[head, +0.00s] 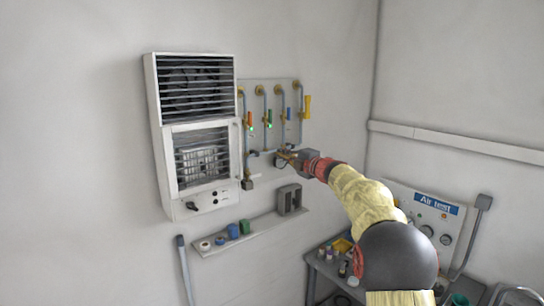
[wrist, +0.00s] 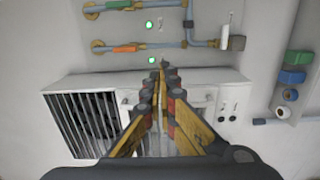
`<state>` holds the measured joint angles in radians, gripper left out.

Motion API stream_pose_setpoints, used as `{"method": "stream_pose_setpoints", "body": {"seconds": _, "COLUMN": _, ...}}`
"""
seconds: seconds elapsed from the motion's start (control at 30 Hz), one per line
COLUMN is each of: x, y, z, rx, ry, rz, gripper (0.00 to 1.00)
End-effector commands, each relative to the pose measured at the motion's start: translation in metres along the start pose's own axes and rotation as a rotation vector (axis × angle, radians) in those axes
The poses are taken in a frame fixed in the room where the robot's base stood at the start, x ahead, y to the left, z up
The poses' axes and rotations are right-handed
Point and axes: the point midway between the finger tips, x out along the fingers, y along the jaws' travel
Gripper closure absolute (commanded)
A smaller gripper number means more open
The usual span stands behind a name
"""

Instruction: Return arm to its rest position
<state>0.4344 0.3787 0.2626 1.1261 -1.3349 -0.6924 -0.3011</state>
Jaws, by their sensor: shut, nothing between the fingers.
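My arm reaches from the lower right of the head view to the wall, and my gripper (head: 283,156) is by the lower ends of the valve pipes. In the wrist view my gripper (wrist: 161,68) has its yellow and black fingers brought together at the tips, with nothing between them. Behind the fingers is the white vented cabinet (wrist: 215,88). I cannot tell whether the fingertips touch anything.
The white cabinet (head: 203,222) hangs left of the pipe panel (head: 273,105), which has coloured valve handles and green lights. A shelf (head: 262,228) with small items is below. An Air test panel (head: 428,220) and a grey bench (head: 322,268) stand at right.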

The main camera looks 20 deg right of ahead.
Motion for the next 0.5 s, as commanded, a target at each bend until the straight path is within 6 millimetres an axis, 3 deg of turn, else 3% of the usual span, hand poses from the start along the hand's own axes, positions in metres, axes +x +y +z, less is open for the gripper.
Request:
{"method": "stream_pose_setpoints", "body": {"seconds": 0.23, "x": -0.003, "y": 0.000, "z": 0.007, "rx": 0.009, "ry": -0.007, "rz": -0.002, "gripper": 1.00}}
{"method": "stream_pose_setpoints", "body": {"seconds": 0.37, "x": -0.005, "y": -0.005, "z": 0.034, "rx": 0.063, "ry": -0.111, "rz": -0.014, "gripper": 1.00}}
{"method": "stream_pose_setpoints", "body": {"seconds": 0.5, "x": -0.024, "y": -0.067, "z": 0.088, "rx": 0.273, "ry": -0.345, "rz": -0.075, "gripper": 1.00}}
